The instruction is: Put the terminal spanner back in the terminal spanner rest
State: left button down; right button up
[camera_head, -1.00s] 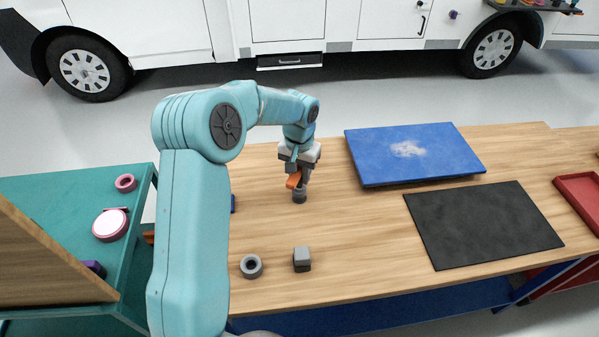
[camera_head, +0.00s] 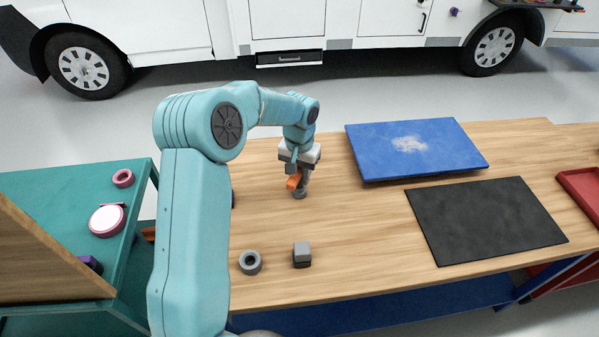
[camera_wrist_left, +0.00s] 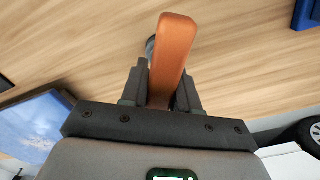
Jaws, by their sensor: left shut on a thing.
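My left gripper (camera_head: 299,171) is shut on the orange handle of the terminal spanner (camera_head: 294,182), low over the wooden bench. In the left wrist view the orange handle (camera_wrist_left: 172,60) stands between the two dark fingers of the gripper (camera_wrist_left: 160,88). A small grey round piece (camera_head: 299,193) is directly below the gripper; it shows partly behind the handle in the left wrist view (camera_wrist_left: 150,46). I cannot tell whether it is the terminal spanner rest, or whether the spanner touches it. The spanner's lower end is hidden. My right gripper is not in view.
A grey ring (camera_head: 250,262) and a grey block (camera_head: 302,254) are near the bench's front edge. A blue panel (camera_head: 415,150) and a black mat (camera_head: 485,220) lie to the right. A teal cart (camera_head: 60,185) stands left. Bare wood surrounds the gripper.

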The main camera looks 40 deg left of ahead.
pick_arm(q)
jog(key=c, duration=0.8)
grip_release()
jog(key=shift+o, duration=0.2)
jog(key=shift+r, duration=0.35)
notch_tip(320, 180, up, 26)
jog(key=p, duration=0.9)
jog(key=shift+s+f+p, duration=0.2)
jog(key=shift+s+p, duration=0.05)
jog(key=shift+p, duration=0.1)
